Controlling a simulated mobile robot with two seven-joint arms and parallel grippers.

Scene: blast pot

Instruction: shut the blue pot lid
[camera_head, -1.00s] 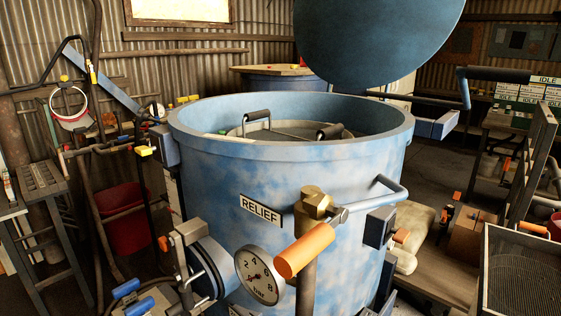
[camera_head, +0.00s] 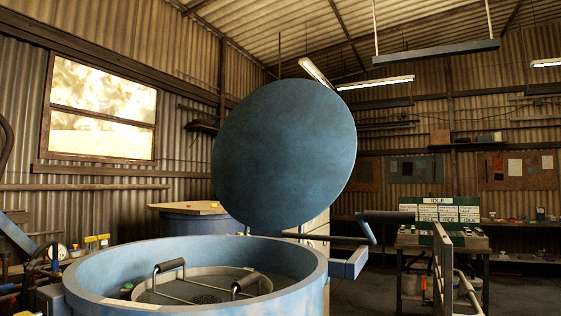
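The blue pot (camera_head: 299,300) stands at the bottom of the head view, its top open. Its round blue lid (camera_head: 284,155) stands swung up, nearly upright, behind the pot's far rim. An arm with a dark handle (camera_head: 385,217) sticks out to the right of the lid, above a blue bracket (camera_head: 350,262) at the pot's right side. Inside the pot sits a round basket (camera_head: 205,288) with two black-gripped handles. Neither of my grippers is in view.
A second blue vessel (camera_head: 200,226) with a wooden board on top stands behind on the left. A bench with an IDLE sign (camera_head: 437,200) stands at the right. A metal railing (camera_head: 443,270) rises at the lower right. Lamps (camera_head: 375,82) hang overhead.

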